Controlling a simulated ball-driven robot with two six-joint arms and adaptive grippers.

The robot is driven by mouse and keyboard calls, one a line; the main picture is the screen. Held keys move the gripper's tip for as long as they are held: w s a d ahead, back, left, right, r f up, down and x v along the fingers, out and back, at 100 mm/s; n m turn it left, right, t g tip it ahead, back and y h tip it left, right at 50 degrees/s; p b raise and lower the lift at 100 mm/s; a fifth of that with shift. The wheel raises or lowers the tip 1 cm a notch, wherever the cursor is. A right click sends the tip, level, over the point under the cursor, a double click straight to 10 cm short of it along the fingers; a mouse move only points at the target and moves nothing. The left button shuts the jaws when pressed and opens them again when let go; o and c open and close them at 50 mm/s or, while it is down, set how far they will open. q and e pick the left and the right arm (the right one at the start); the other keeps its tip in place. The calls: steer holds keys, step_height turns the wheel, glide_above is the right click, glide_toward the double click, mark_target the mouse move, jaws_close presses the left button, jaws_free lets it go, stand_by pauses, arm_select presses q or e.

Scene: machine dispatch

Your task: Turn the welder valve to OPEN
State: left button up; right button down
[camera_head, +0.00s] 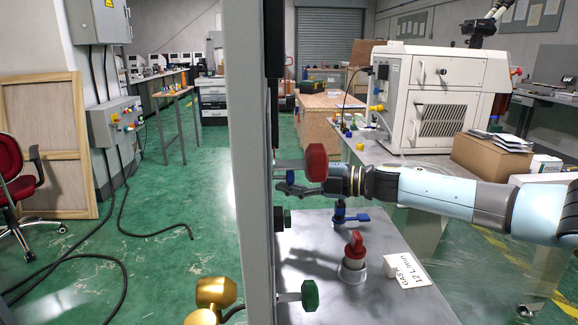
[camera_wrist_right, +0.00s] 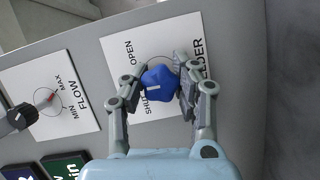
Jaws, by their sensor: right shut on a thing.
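The welder valve is a blue knob (camera_wrist_right: 160,83) on a white label plate (camera_wrist_right: 117,50) with the words OPEN, SHUT and part of WELDER. A white mark on the knob points left in the right wrist view, closer to SHUT than to OPEN. My right gripper (camera_wrist_right: 162,70) is shut on the knob, one finger on each side. In the head view my right gripper (camera_head: 298,187) reaches in from the right to the edge-on panel (camera_head: 251,150), below a red knob (camera_head: 316,162). The valve's face is hidden there. My left gripper is not in view.
A FLOW plate (camera_wrist_right: 62,95) with a dark knob sits beside the valve plate. Green floor (camera_head: 160,250) is left of the panel.

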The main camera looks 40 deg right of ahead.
steer(key=m+g+p, duration=0.2)
steer(key=m+p, duration=0.2)
steer(key=p, duration=0.1)
steer(key=shift+r+p, duration=0.15)
steer(key=shift+p, duration=0.15)
steer(key=shift+s+f+m+g+p, duration=0.1)
steer(key=shift+f+m+g+p, duration=0.1)
steer(key=shift+m+g+p, duration=0.8)
steer(key=shift+f+m+y, duration=0.1)
steer(key=shift+m+y, duration=0.2)
steer(key=c, duration=0.9)
jaws_free()
steer(key=shift+c, duration=0.2)
steer(key=shift+d+p, duration=0.1)
steer(key=shift+p, duration=0.2)
steer(key=v, duration=1.2)
steer(key=shift+s, duration=0.15)
